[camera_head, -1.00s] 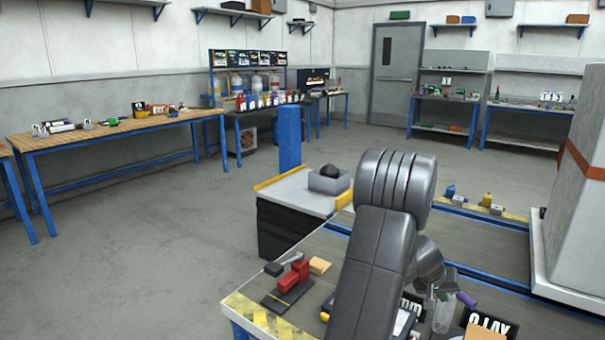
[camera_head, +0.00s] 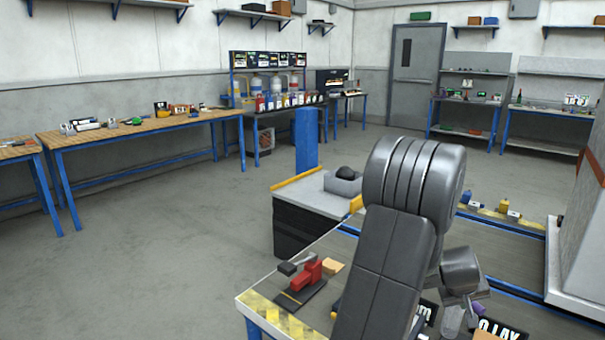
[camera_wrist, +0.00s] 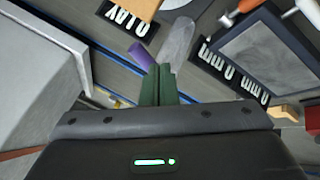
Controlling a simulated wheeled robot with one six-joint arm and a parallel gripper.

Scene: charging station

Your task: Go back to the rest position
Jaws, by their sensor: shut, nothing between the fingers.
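My gripper (camera_wrist: 157,87) shows in the wrist view with its green fingers together and nothing between them. It is above the workbench (camera_wrist: 112,62). Beyond the fingertips lie a purple cylinder (camera_wrist: 143,54) and a clear, pale tube-like piece (camera_wrist: 177,42); I cannot tell how far below the fingers they are. In the head view my dark grey arm rises over the bench's front and mostly hides the gripper.
A red clamp-like tool (camera_head: 306,275) on a dark plate stands at the bench's left. A grey box (camera_head: 343,184) sits on the side cabinet. A large pale block (camera_head: 590,235) stands at the right. Signs (camera_wrist: 126,20) lie near the gripper. The floor (camera_head: 170,240) at left is clear.

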